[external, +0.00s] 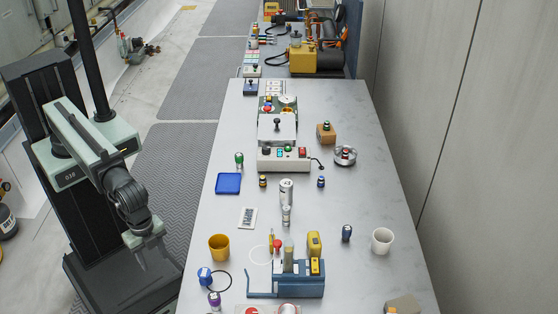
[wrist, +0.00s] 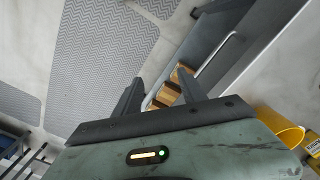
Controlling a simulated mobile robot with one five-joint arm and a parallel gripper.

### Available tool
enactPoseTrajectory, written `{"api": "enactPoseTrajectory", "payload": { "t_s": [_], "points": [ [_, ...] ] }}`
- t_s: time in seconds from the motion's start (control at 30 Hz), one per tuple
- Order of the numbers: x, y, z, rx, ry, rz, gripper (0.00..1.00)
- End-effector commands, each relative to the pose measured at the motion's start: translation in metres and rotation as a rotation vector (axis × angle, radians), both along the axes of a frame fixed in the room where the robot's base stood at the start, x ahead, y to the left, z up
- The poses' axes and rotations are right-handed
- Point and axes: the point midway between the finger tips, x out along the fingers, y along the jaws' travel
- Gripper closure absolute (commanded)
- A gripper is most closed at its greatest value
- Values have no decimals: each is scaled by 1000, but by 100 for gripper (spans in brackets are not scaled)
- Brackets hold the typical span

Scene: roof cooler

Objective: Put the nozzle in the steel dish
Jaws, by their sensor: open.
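A round steel dish (external: 345,160) sits on the right side of the bench, beyond the middle, with a small dark and red piece standing in it. I cannot tell for sure which small piece is the nozzle; several small fittings stand on the bench, among them a dark one (external: 346,232) left of the white cup and a blue one (external: 321,181) near the dish. My gripper (external: 157,260) hangs left of the bench, over the floor side, apart from everything on it. In the wrist view my gripper (wrist: 157,88) is open, with nothing between its fingers.
A yellow cup (external: 219,247) stands near the bench's left edge; it also shows in the wrist view (wrist: 280,127). A blue fixture (external: 298,280), a white cup (external: 383,240), a blue tray (external: 228,183) and a control box (external: 284,158) stand around. The bench's right strip is fairly clear.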

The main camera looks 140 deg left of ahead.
Motion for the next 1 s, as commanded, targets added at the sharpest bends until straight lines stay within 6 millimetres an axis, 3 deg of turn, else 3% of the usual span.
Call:
{"api": "enactPoseTrajectory", "payload": {
  "t_s": [0.03, 0.17, 0.5, 0.6, 1.0],
  "points": [
    [0, 0, 21, 0, -1, 0, 51],
    [0, 0, 50, 1, -1, -1, 51],
    [1, 0, 149, 1, -2, -2, 51],
    [1, 0, 157, 1, -2, -2, 51],
    [1, 0, 153, 1, -2, -3, 51]
  ]
}}
